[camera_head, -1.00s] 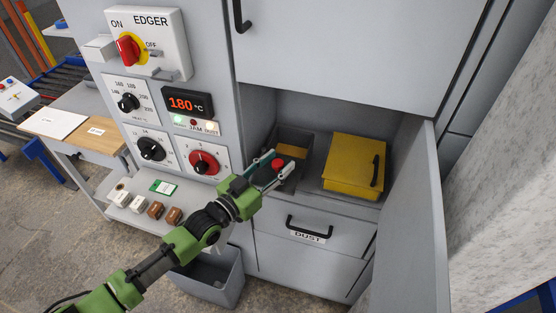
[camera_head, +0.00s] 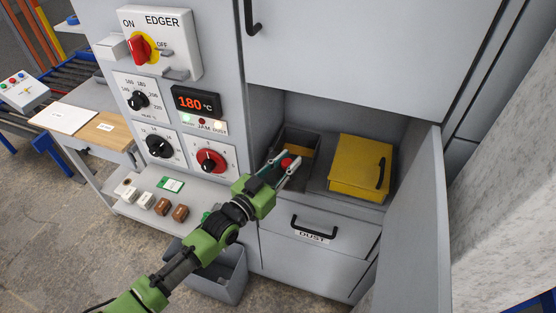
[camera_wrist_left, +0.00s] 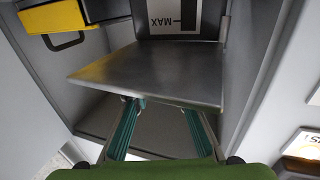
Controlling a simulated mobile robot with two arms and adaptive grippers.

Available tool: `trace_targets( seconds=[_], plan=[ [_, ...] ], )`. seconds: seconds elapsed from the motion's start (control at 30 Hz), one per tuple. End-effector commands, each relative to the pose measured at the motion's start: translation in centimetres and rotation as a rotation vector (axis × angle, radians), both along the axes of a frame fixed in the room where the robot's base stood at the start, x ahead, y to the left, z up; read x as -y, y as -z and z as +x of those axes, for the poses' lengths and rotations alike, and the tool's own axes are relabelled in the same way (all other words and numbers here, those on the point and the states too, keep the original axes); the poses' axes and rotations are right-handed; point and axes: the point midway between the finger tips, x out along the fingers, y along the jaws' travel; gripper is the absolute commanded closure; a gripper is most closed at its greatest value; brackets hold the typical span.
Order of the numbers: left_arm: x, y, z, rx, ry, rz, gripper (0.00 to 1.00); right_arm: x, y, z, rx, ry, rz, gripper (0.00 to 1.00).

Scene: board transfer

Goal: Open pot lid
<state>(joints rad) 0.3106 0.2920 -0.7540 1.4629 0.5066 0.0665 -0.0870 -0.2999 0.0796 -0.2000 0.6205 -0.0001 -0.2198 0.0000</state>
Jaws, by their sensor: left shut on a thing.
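The pot (camera_head: 293,133) is a dark, square-sided container in the open cabinet bay, at the left. A tan patch shows inside it behind the red knob (camera_head: 286,163). My left gripper (camera_head: 284,162) reaches in from the lower left and is shut on the red knob, with one finger on each side. In the left wrist view a flat grey metal plate, the lid (camera_wrist_left: 150,75), lies across the fingers and hides their tips and the knob. A wall marked MAX (camera_wrist_left: 180,20) shows beyond it. My right gripper is not in view.
A yellow box (camera_head: 352,163) with a black handle stands right of the pot. The open cabinet door (camera_head: 412,220) bounds the right side. A DUST drawer (camera_head: 340,238) is below, a grey bin (camera_head: 225,275) lower left, and control knobs (camera_head: 158,147) on the left panel.

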Motion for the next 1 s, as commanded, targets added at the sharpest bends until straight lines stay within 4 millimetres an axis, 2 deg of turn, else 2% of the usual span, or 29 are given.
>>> trace_targets(
  seconds=[0.1,0.23,0.77,0.8,0.83,1.0],
  plan=[
    [1.4,-0.5,0.1,-0.004,-0.036,-0.010,1.00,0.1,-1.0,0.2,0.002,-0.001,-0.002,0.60],
    [1.8,-0.6,0.4,-0.001,-0.083,-0.010,1.00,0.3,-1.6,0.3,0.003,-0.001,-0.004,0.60],
    [1.8,-0.2,0.6,-0.001,-0.128,-0.002,1.00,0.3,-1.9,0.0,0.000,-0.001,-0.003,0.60],
    [1.8,-0.1,0.6,-0.001,-0.127,-0.002,0.68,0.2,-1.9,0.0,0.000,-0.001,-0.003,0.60],
    [1.8,-0.1,0.6,-0.002,-0.127,-0.001,0.61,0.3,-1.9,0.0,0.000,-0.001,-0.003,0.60],
    [1.8,-0.1,0.6,-0.003,-0.127,-0.001,0.61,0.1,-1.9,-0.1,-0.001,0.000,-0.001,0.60]
  ],
)
